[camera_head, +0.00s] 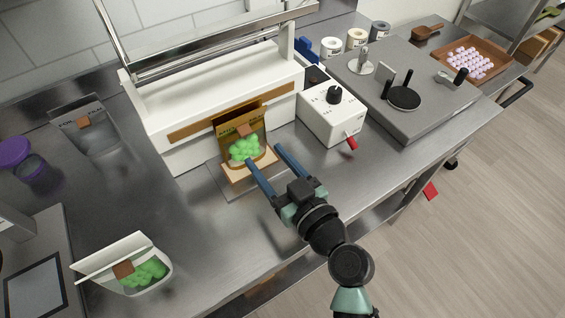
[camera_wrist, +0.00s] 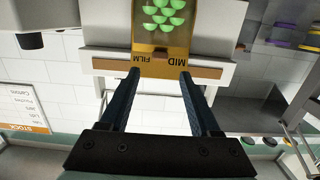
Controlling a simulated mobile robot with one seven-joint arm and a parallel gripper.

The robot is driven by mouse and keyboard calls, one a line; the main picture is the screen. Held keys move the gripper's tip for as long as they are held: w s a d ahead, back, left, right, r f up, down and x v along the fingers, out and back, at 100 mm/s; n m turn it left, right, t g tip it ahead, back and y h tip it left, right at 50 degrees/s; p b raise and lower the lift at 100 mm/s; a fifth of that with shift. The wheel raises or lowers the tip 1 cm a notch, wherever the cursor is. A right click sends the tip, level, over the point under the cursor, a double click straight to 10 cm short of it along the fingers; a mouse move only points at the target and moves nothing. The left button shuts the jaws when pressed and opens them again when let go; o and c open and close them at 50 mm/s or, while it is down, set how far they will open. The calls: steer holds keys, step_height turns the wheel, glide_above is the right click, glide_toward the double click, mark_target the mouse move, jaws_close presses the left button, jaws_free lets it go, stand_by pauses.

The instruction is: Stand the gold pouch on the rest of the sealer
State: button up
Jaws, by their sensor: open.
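The gold pouch (camera_head: 228,127), with a clear window showing green gummies, stands upright on the wooden rest (camera_head: 235,176) at the front of the white sealer (camera_head: 200,103). My gripper (camera_head: 263,154) is open, its blue fingers pointing at the pouch, with a gap between them. In the wrist view the pouch (camera_wrist: 162,65) appears upside down, with "MID FILM" printed on it, just beyond the open fingertips (camera_wrist: 160,75). I cannot tell from these views whether a finger still touches the pouch.
A control box (camera_head: 333,118) with a red-tipped lever stands right of the sealer. Bare steel counter (camera_head: 205,235) lies left of my arm.

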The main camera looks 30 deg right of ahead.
steer(key=s, duration=0.2)
steer(key=s+b, duration=0.1)
steer(key=s, duration=0.2)
steer(key=shift+d+r, duration=0.1)
steer(key=shift+r, duration=0.1)
stand_by(0.3)
